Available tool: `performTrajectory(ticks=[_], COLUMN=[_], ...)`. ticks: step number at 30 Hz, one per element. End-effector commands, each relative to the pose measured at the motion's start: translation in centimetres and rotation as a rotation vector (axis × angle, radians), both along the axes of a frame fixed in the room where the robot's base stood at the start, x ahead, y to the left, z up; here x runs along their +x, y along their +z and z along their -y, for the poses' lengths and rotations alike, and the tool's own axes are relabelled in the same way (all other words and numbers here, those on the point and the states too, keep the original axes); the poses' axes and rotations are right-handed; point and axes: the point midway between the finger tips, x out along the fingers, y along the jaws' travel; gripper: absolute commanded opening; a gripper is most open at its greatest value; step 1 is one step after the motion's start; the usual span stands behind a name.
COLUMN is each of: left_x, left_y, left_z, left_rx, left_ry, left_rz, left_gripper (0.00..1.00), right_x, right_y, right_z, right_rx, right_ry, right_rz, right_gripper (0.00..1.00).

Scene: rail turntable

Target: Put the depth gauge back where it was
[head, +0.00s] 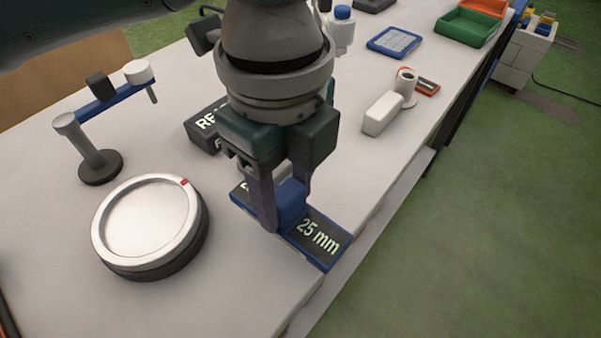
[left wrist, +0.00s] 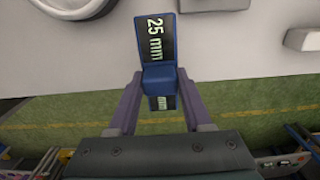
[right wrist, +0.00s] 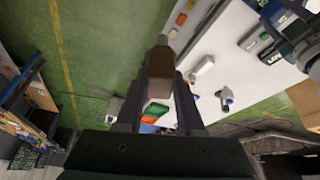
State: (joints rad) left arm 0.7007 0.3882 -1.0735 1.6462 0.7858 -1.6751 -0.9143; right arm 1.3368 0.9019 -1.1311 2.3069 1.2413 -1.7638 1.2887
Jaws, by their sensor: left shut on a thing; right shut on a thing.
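A blue piece with dark panels marked "25 mm" (head: 320,236) is likely the depth gauge. It is at the table's edge in the head view and fills the middle of the left wrist view (left wrist: 155,38). My left gripper (head: 287,208) points down and is shut on its raised blue middle. I cannot tell whether the piece touches the table. My right gripper (right wrist: 160,75) shows only in the right wrist view, shut on a brown block with a paler tip (right wrist: 160,68).
A round silver-rimmed dial (head: 150,222) and a post with a blue arm (head: 110,103) stand at left. A dark lettered block (head: 203,128) is behind my gripper. A white block (head: 383,112), blue card (head: 394,42) and green tray (head: 465,28) lie further back. Bare tabletop lies in front of the dial.

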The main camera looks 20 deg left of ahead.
Motion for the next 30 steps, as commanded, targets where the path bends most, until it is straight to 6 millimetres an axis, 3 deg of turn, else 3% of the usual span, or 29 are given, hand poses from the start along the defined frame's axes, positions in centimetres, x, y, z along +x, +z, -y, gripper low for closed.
performTrajectory(ticks=[9, 22, 23, 30], left_x=[-0.1, 0.0, 0.0, 0.0], left_y=[-4.2, -4.9, -4.9, -4.9], left_z=[0.0, 0.0, 0.0, 0.0], left_rx=[0.001, 0.0, 0.001, 0.0], left_ry=[0.0, 0.0, 0.0, 0.0], left_rz=[-0.002, -0.001, -0.001, -0.001], left_gripper=[0.0, 0.0, 0.52, 0.79], right_x=[0.0, 0.0, 0.0, 0.0], right_y=[-0.9, -1.0, -1.0, -1.0], right_z=[0.0, 0.0, 0.0, 0.0], right_rx=[0.0, 0.0, 0.0, 0.0], right_ry=[0.0, 0.0, 0.0, 0.0], right_rz=[0.001, 0.001, 0.001, 0.001], right_gripper=[0.0, 0.0, 0.0, 0.0])
